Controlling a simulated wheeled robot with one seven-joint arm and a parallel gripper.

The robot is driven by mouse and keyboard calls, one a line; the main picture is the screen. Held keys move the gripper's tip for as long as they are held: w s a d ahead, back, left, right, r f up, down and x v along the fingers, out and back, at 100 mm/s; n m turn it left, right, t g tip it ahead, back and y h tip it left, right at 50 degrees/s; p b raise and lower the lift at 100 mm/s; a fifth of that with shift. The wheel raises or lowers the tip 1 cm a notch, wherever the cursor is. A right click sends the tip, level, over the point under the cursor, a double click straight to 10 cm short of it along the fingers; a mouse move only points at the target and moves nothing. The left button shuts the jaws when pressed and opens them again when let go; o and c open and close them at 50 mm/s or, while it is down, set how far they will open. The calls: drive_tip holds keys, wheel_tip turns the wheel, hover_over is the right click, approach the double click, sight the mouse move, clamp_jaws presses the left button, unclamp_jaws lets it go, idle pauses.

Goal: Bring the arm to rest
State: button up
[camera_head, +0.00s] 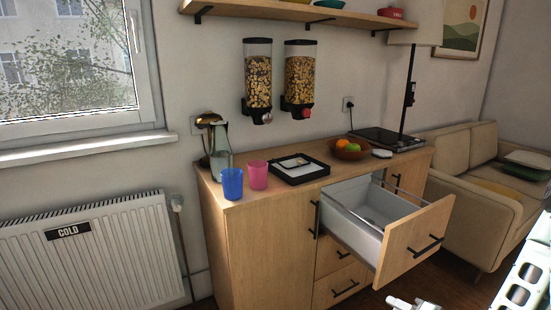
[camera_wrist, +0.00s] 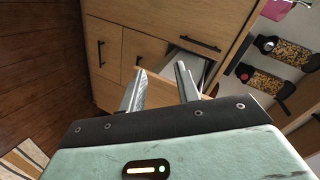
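My gripper (camera_wrist: 160,70) shows in the wrist camera view with its two grey fingers spread apart and nothing visible held between them. The wooden cabinet (camera_wrist: 165,35) lies beyond the fingers, appearing tilted in that view. In the head camera view, pale parts of my arm (camera_head: 525,275) enter at the lower right. A small white piece (camera_head: 412,304) shows at the bottom edge, below the drawer; I cannot tell which part of me it is. The top right drawer (camera_head: 415,240) of the cabinet is pulled far out, and its visible grey inside looks empty.
The cabinet top (camera_head: 235,200) bears a blue cup (camera_head: 232,184), a pink cup (camera_head: 258,175), a glass carafe (camera_head: 220,150), a black tray (camera_head: 302,175) and a fruit bowl (camera_head: 348,150). A sofa (camera_head: 470,200) stands right of the drawer. A radiator (camera_head: 90,260) is at left.

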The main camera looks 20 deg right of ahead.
drive_tip(key=w+a+r+n+g+p, duration=0.2)
drive_tip(key=w+a+r+n+g, duration=0.1)
drive_tip(key=a+r+n+g, duration=0.4)
drive_tip(key=w+a+r+n+g+p, duration=0.25)
drive_tip(key=a+r+n, duration=0.25)
drive_tip(key=a+r, duration=0.4)
drive_tip(key=s+a+r+n+g+h+p, duration=0.1)
drive_tip(key=s+a+r+n+g, duration=0.1)
drive_tip(key=s+a+r, duration=0.5)
drive_tip(key=s+a+r+n+g+h+p, duration=0.1)
drive_tip(key=s+a+r+n, duration=0.3)
drive_tip(key=s+a+r, duration=0.4)
drive_tip(key=s+r+g+p, duration=0.1)
drive_tip(key=s+r, duration=0.2)
drive_tip(key=s, duration=0.2)
drive_tip(key=shift+s+a, duration=0.15)
drive_tip(key=shift+a, duration=0.1)
drive_tip(key=shift+d, duration=0.1)
